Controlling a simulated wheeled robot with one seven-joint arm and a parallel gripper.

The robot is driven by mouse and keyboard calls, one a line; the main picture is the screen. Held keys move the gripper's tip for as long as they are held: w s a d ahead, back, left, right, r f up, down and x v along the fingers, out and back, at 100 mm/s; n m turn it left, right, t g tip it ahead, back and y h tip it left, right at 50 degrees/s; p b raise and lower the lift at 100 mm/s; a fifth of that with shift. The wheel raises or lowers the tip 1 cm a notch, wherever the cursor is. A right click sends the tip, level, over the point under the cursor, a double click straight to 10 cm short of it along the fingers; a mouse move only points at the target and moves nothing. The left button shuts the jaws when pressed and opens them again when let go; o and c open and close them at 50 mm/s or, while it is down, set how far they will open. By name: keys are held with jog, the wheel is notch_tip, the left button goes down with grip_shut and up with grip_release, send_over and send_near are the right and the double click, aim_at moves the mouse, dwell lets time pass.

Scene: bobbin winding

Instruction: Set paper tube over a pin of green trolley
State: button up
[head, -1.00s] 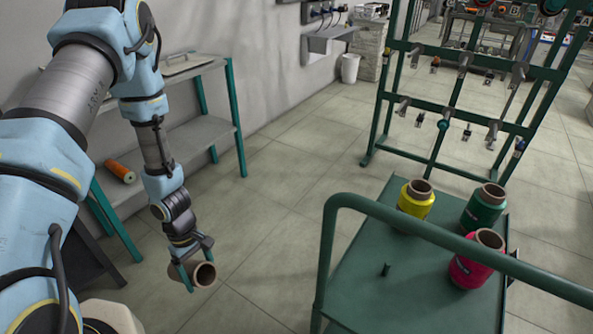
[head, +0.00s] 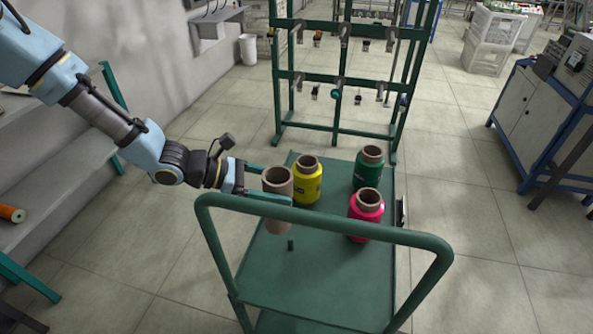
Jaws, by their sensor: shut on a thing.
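The brown paper tube (head: 277,182) is upright in my gripper (head: 272,184), which is shut on it with one finger on either side. The tube is over the left part of the green trolley (head: 327,281). A short bare pin (head: 290,244) stands on the trolley top, a little below and right of the tube in the picture. The gap between the tube's lower end and the trolley top cannot be judged well. Yellow (head: 307,184), green (head: 369,171) and pink (head: 366,221) bobbins stand on the trolley.
The trolley's tubular handle (head: 325,222) rises at the near side, close to my gripper. A green rack (head: 337,126) with several spindles stands behind. A shelf with an orange bobbin (head: 11,214) is at left. A blue-framed cabinet (head: 525,125) stands at right.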

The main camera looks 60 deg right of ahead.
aim_at(290, 177)
jog(key=shift+s+d+r+h, duration=0.3)
jog(key=shift+s+d+r, duration=0.65)
jog(key=shift+r, duration=0.1)
jog(key=shift+w+f+b, duration=0.1)
jog(key=shift+f+b, duration=2.25)
jog(key=shift+f, duration=0.95)
jog(key=shift+f+b, duration=2.25)
jog(key=shift+f, duration=0.75)
jog(key=shift+f+b, duration=0.9)
jog(key=shift+f, duration=0.3)
jog(key=o, duration=1.2)
jog(key=shift+c, duration=0.2)
